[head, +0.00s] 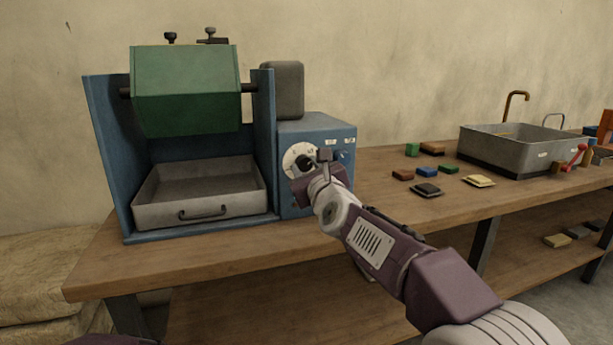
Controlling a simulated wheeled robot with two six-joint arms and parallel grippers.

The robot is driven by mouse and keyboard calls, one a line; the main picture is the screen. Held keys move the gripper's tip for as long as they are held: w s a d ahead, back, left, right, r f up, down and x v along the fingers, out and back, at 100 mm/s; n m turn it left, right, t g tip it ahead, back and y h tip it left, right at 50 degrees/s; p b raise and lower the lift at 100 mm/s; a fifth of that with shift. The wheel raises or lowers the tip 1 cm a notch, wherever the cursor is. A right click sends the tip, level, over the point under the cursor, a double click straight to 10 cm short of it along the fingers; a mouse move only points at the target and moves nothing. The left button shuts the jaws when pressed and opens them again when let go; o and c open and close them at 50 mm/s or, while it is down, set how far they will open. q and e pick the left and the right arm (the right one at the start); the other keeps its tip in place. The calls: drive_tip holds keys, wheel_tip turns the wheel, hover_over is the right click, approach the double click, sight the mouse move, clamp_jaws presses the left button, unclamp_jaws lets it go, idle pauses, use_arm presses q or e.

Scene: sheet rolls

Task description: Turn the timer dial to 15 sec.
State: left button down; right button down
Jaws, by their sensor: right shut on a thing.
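The timer dial is a black knob (304,162) on a round white face (291,154), on the front of the blue control box (318,133) at the right of the machine. My right gripper (312,166) is at the dial, shut on the knob. The gripper and wrist cover the lower right of the face. The dial's marks are too small to read, so I cannot tell its setting. My left gripper is not in view.
A green drum (187,90) hangs above a grey tray (200,196) in the blue frame. To the right, several small coloured blocks and a metal sink (520,148) stand on the wooden bench (345,225). The bench front is clear.

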drive_tip(key=m, duration=0.4)
drive_tip(key=shift+m+b, duration=0.3)
drive_tip(key=m, duration=0.5)
drive_tip(key=shift+m+g, duration=0.3)
drive_tip(key=shift+m, duration=0.3)
drive_tip(key=c, duration=0.9)
unclamp_jaws()
drive_tip(key=shift+c, duration=0.2)
drive_tip(key=b+v, duration=0.1)
drive_tip(key=v, duration=0.8)
drive_tip(key=shift+b, duration=0.35)
